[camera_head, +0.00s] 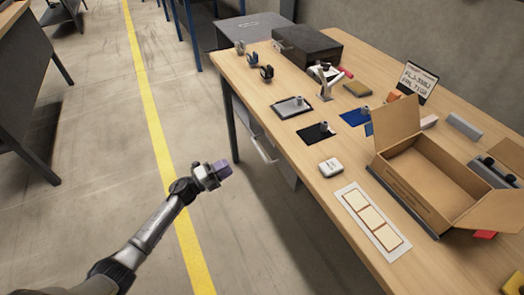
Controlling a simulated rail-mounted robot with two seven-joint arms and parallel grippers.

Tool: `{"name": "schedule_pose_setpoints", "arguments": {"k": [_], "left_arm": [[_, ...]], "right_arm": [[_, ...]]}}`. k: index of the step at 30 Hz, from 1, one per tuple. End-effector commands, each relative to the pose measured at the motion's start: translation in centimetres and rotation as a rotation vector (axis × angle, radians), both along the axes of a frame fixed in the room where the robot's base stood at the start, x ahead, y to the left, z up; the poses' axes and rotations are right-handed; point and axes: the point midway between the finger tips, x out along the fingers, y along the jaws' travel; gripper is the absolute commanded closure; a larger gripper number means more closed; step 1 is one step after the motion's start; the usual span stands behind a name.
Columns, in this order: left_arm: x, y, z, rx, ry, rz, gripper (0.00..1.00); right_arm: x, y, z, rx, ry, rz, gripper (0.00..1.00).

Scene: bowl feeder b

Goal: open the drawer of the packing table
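The packing table (292,165) has a light wooden top and runs along the right side of the head view. Under its near left edge is a grey drawer (283,168) with a pale bar handle (264,150). The drawer looks closed, but the table edge hides much of it. My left gripper (222,170) is out over the floor, to the left of and slightly below the handle, apart from it. Its tip is purplish and small, and I cannot tell whether the fingers are open or shut. My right gripper is not in view.
On the table are an open cardboard box (424,177), a white card strip (372,222), a dark case (307,46), a sign (417,82) and several small items. Clear floor with a yellow line (160,150) lies left of the table. A dark bench (28,85) stands far left.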

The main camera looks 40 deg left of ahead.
Motion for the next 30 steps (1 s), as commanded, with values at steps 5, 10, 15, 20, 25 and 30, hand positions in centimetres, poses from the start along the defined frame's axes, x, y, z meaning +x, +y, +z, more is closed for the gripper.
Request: {"name": "schedule_pose_setpoints", "arguments": {"k": [5,10,15,20,25,30], "left_arm": [[-0.1,-1.1,0.4,0.028,-0.040,-0.061,0.64],[1.6,-1.9,0.7,0.038,-0.045,-0.056,0.64],[4.5,-3.2,1.3,0.036,-0.045,-0.056,0.64],[7.1,-4.4,1.8,0.035,-0.045,-0.056,0.64],[9.4,-5.4,2.3,0.036,-0.043,-0.055,0.64],[11.0,-6.2,2.7,0.036,-0.043,-0.055,0.64]], "right_arm": [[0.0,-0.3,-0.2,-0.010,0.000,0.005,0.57],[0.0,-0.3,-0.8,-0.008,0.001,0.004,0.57],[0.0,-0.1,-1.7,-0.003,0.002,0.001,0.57],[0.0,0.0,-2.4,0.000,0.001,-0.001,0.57],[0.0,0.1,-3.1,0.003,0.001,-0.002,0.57],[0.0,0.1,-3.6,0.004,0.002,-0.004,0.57]]}}
